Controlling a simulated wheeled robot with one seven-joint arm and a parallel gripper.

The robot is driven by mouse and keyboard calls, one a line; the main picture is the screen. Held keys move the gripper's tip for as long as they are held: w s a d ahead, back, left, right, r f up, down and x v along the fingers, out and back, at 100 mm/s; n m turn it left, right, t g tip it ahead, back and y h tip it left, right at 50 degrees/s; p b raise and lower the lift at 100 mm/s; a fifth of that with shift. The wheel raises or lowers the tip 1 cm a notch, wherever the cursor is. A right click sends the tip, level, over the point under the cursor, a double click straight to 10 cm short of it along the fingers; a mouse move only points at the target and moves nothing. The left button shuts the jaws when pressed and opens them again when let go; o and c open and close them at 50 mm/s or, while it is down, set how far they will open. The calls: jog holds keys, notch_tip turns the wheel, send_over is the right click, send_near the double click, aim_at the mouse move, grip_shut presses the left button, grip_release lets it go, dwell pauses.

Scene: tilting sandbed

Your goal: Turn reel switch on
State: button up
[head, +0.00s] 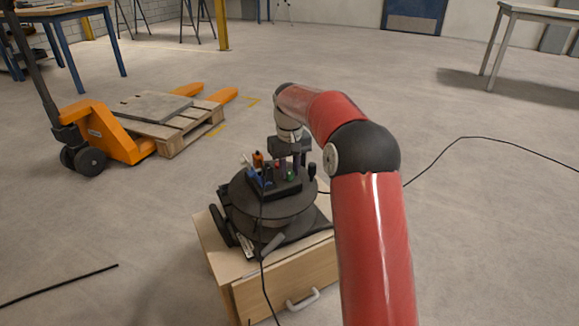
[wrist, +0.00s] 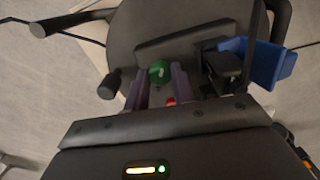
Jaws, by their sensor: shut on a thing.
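The reel (head: 272,205) is a dark round drum with a black box on top, standing on a wooden cabinet. On the box are a green knob (head: 291,177) and a small red part (head: 278,163). In the wrist view the green knob (wrist: 158,72), with a pale mark, lies between the purplish fingertips of my gripper (wrist: 160,80). The red part (wrist: 170,101) shows nearer the palm, partly hidden. My gripper (head: 290,158) points down over the box and is shut, seemingly on the green knob; the contact itself is not clear.
The wooden cabinet (head: 285,287) has a white drawer handle. Blue (head: 260,178) and orange (head: 258,158) items stand beside the box. A black cable hangs down the front. An orange pallet jack (head: 110,130) with a loaded pallet stands left. Open floor lies right.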

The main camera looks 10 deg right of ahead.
jog(key=shift+r+m+p, duration=0.25)
jog(key=shift+m+p, duration=0.85)
jog(key=m+p, duration=0.2)
jog(key=m, duration=0.1)
jog(key=shift+m+p, duration=0.3)
jog(key=shift+p, duration=0.05)
jog(key=m+p, duration=0.2)
jog(key=m, duration=0.3)
jog(key=shift+w+f+p, duration=0.1)
jog(key=shift+f+p, duration=0.05)
jog(key=shift+p, duration=0.25)
jog(key=shift+m, duration=0.3)
jog(key=o, duration=1)
jog(key=shift+f, duration=0.1)
